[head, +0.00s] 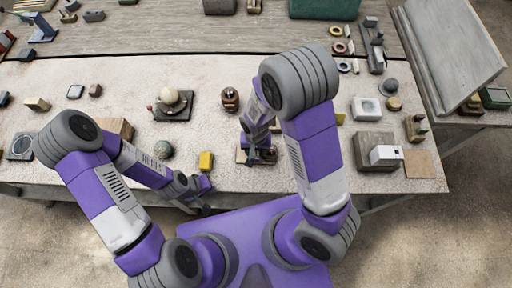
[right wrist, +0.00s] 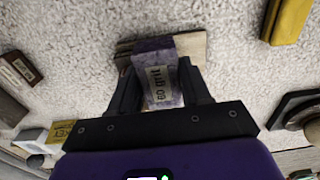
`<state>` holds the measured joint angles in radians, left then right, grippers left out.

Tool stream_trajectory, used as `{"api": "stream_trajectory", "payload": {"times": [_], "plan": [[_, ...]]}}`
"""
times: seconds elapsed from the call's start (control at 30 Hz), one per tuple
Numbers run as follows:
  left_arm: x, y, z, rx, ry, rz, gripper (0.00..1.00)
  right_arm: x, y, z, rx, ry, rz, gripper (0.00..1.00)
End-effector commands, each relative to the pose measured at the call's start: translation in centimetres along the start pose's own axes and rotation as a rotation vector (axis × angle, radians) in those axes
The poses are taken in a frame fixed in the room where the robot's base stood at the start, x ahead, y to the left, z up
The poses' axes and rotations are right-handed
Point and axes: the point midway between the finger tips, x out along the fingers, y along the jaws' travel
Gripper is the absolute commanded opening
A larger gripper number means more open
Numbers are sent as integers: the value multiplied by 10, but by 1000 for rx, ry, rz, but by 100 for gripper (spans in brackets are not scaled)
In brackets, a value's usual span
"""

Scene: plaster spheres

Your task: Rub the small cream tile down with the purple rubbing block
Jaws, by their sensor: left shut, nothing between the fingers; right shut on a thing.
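The purple rubbing block (right wrist: 158,72), with a pale grit label on its face, is between the fingers of my right gripper (right wrist: 160,88). The gripper is shut on it. In the head view my right gripper (head: 258,152) is over the tile (head: 240,156), near the front edge, partly hidden by my arm. My left gripper (head: 207,189) is shut and empty by the front edge.
A yellow block (head: 205,161) and a grey-green sphere (head: 163,149) stand left of the tile. Behind are a cream sphere on a dark base (head: 170,97) and a brown jar (head: 230,99). A wooden block (head: 376,142) stands right. Bare worktop lies between.

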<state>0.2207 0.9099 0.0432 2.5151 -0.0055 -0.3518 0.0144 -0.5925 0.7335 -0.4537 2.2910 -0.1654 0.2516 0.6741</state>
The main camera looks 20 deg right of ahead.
Motion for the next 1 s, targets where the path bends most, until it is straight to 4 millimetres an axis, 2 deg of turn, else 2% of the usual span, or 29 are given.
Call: {"api": "stream_trajectory", "payload": {"times": [0.03, 0.77, 1.0], "plan": [[16, -13, 4, -26, -20, -19, 0, 9, 2, 2, 1, -8, 6, 13], [19, -13, 4, -25, -18, -18, 0, 9, 1, -38, 1, -3, 3, 13], [19, -13, 3, -24, -18, -18, 0, 9, 1, -41, 1, -4, 3, 13]]}}
